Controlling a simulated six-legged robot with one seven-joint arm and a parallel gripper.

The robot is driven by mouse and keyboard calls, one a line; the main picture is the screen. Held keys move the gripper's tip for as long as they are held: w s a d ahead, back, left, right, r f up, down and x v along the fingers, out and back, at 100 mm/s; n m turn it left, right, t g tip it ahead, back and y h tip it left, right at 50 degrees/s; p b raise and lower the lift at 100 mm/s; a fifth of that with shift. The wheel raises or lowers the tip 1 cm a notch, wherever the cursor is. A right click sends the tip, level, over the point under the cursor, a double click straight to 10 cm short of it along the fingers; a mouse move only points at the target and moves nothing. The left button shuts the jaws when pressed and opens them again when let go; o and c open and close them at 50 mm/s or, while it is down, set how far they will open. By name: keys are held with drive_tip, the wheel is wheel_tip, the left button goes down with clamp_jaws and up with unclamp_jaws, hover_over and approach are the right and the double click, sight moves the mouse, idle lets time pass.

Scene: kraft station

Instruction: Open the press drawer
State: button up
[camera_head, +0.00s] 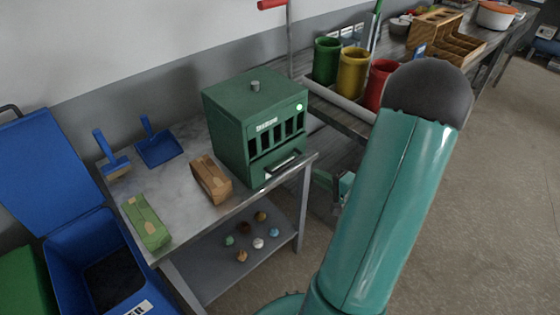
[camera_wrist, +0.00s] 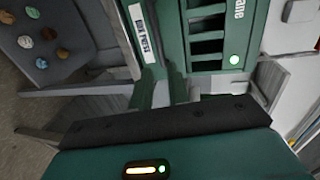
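The green press (camera_head: 255,120) stands on the grey metal table, with a row of dark slots in its front and a lit green lamp. Its drawer (camera_head: 277,167) is low on the front, with a pale label, and looks shut or nearly so. In the wrist view the press (camera_wrist: 212,62) lies sideways, with the drawer front (camera_wrist: 128,12) and its label at upper left. My gripper (camera_wrist: 161,72) is in front of the drawer, its two green fingers apart with a narrow gap. I cannot tell whether they touch a handle. In the head view my arm partly hides the gripper.
A brown carton (camera_head: 211,180), a green carton (camera_head: 147,222) and a blue dustpan (camera_head: 158,148) are on the tabletop. Several small balls lie on the lower shelf (camera_head: 215,275). A blue bin (camera_head: 95,245) stands at left. Green, yellow and red canisters (camera_head: 352,72) are behind my arm.

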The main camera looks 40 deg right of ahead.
sight(292, 160)
drive_tip(key=x, duration=1.3)
drive_tip(key=shift+w+d+f, duration=0.15)
drive_tip(key=shift+w+d, duration=0.05)
drive_tip(key=shift+d, duration=0.2)
drive_tip(key=shift+c, duration=0.3)
clamp_jaws()
